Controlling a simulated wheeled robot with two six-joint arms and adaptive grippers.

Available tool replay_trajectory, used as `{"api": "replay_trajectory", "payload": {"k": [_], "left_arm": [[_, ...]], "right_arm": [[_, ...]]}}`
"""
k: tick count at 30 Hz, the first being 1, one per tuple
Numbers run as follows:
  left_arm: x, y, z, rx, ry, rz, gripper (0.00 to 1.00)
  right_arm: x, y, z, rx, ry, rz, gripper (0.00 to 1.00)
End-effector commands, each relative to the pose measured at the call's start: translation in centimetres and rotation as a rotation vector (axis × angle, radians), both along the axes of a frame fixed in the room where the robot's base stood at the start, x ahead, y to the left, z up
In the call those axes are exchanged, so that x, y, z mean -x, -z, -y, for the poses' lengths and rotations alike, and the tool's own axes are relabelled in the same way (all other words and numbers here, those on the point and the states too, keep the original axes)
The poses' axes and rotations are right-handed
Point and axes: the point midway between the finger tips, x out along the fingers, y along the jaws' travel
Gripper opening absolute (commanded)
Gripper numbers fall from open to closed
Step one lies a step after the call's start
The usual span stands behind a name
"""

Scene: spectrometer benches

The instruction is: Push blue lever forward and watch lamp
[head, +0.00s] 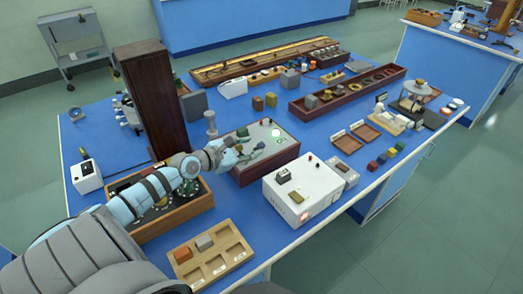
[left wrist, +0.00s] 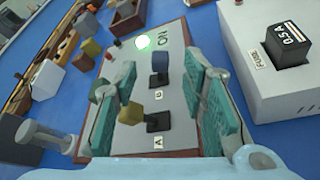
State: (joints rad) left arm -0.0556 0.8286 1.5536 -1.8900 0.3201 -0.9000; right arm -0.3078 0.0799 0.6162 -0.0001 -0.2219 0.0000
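The control box (head: 283,154) has a light grey top and dark red-brown sides. In the left wrist view, the blue lever (left wrist: 161,64) stands on it between my fingertips, with a gap visible on both sides. A yellow lever (left wrist: 131,113) by the label A stands nearer my palm. My left gripper (head: 247,152) is open, low over the box top. Its fingers hide part of the panel. My right gripper is not in view.
A white box with a black fuse block (head: 303,192) stands close to the right of the control box. A tall brown cabinet (head: 147,95) stands behind my left arm. A wooden tray (head: 212,256) lies in front. Blue tabletop is bare in narrow strips between them.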

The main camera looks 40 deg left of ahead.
Motion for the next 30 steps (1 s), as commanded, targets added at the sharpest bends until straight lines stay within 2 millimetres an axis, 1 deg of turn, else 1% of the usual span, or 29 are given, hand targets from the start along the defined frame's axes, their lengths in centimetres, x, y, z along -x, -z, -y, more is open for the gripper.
{"api": "replay_trajectory", "payload": {"k": [1, 3, 6, 11, 18, 19, 26, 30], "left_arm": [[-1.4, 0.9, 0.2, 0.006, -0.004, 0.007, 0.38], [-2.9, 1.4, 0.4, 0.005, -0.002, 0.004, 0.38], [-4.4, 1.8, 0.5, 0.002, -0.002, 0.003, 0.38], [-5.5, 2.0, 0.7, 0.000, 0.000, 0.001, 0.38], [-5.6, 2.0, 0.7, -0.001, 0.000, 0.000, 0.38], [-5.5, 2.0, 0.7, -0.001, 0.000, 0.000, 0.37], [-5.5, 2.0, 0.7, -0.001, 0.000, 0.000, 0.00], [-5.5, 2.0, 0.7, 0.000, 0.000, 0.000, 0.00]], "right_arm": [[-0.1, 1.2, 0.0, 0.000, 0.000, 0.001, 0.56], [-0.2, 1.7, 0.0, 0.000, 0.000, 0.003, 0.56], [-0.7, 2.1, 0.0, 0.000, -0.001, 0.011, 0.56], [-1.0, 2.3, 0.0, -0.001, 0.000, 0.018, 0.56], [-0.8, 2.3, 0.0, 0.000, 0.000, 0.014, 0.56], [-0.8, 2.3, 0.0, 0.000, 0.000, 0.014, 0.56], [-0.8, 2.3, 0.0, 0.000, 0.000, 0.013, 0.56], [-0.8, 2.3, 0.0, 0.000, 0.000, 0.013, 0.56]]}}
